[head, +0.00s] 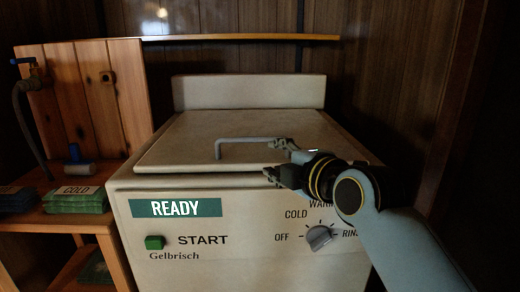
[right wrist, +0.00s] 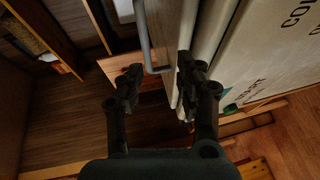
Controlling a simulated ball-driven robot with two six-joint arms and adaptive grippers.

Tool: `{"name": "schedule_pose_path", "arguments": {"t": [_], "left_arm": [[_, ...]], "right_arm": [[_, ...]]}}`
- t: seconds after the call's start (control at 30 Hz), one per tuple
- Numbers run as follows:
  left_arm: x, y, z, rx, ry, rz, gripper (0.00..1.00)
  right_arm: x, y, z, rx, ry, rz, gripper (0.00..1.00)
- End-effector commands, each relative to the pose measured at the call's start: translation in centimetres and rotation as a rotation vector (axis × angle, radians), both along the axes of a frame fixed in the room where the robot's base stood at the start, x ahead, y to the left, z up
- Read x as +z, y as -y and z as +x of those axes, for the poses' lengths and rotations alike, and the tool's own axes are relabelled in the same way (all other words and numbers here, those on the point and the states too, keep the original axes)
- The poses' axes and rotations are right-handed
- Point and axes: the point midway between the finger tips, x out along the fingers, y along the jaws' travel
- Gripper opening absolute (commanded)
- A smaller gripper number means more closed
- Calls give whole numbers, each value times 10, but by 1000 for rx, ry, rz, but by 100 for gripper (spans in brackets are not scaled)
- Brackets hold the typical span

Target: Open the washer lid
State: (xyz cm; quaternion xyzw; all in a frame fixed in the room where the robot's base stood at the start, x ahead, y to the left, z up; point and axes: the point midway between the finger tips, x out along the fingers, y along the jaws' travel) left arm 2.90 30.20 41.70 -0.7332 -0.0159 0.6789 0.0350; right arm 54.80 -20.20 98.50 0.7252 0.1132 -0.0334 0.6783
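The washer (head: 240,225) stands in front of me, with its pale lid (head: 190,140) lying flat on top, apparently shut. A grey bar handle (head: 245,139) rises from the lid near its front edge. My right gripper (head: 279,158) is at the right end of the handle, fingers apart, one above the lid and the other near its front edge. In the right wrist view the gripper (right wrist: 160,80) is open and empty, with the handle (right wrist: 146,40) just beyond the gap between its fingertips. I cannot tell whether it touches the handle. My left gripper is out of view.
The washer front carries a READY display (head: 176,208), a green START button (head: 155,242) and a dial (head: 320,237). A wooden stand (head: 100,220) on the left holds green packs (head: 76,198) and a tap (head: 25,62). A wooden shelf (head: 240,37) runs behind.

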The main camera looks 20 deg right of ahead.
Motion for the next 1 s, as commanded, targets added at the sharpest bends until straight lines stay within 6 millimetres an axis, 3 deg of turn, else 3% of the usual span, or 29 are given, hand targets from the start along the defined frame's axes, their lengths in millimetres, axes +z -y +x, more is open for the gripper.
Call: {"name": "schedule_pose_path", "arguments": {"t": [0.03,0.13,0.33,0.63,0.8,1.0], "left_arm": [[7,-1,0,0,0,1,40],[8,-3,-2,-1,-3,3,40],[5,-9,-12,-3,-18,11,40],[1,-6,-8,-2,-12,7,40],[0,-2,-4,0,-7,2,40],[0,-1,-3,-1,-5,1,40]], "right_arm": [[16,-2,4,0,16,7,36],[21,-2,12,-1,25,9,36],[13,-6,43,-1,24,9,36],[2,-12,97,-1,23,9,36],[-1,-14,110,-2,23,10,36],[-1,-14,112,-2,23,10,36]]}}
